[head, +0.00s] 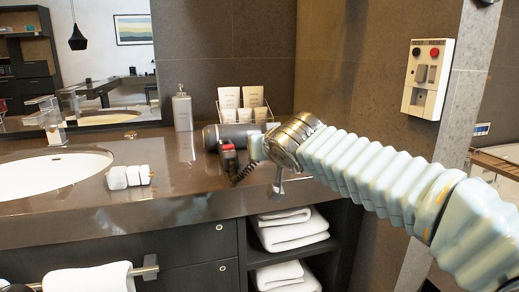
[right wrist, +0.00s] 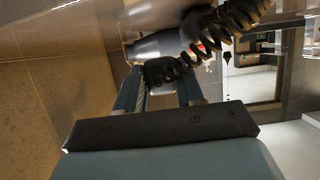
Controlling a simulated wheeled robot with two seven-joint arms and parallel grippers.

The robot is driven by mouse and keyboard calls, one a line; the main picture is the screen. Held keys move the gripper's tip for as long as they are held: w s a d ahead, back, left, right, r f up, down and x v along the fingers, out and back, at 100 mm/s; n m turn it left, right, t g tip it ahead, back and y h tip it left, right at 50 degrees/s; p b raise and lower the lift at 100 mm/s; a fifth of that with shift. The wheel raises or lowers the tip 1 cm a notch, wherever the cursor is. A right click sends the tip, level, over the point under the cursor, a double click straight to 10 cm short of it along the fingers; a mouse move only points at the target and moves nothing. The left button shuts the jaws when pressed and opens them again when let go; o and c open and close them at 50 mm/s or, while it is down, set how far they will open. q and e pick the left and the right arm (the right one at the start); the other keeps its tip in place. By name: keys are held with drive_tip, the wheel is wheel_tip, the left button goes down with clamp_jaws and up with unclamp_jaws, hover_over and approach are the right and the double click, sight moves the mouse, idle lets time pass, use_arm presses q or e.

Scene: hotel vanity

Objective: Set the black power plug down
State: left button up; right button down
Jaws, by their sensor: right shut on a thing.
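The black power plug (right wrist: 158,72) is between the fingers of my right gripper (right wrist: 160,88) in the right wrist view. A black coiled cord (right wrist: 205,42) runs from it toward the upper right. In the head view my right gripper (head: 250,152) is over the counter's front part at the right, mostly hidden by its own wrist. The coiled cord (head: 243,172) hangs beside it, below a dark part with red on it (head: 229,154). The plug itself is hard to make out there. My left gripper is not in view.
A grey cylindrical hair dryer (head: 211,138) lies just behind the gripper. A rack of white packets (head: 241,97) and a soap dispenser (head: 182,110) stand behind. A wall socket panel (head: 427,80) is at the right. The counter (head: 185,180) between is clear.

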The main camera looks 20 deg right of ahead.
sight(260, 176)
drive_tip(key=shift+w+f, duration=0.45)
drive_tip(key=shift+f, duration=0.1)
drive_tip(key=shift+w+f, duration=0.15)
drive_tip(key=shift+f, duration=0.85)
drive_tip(key=shift+w+f, duration=0.15)
drive_tip(key=shift+f, duration=0.8)
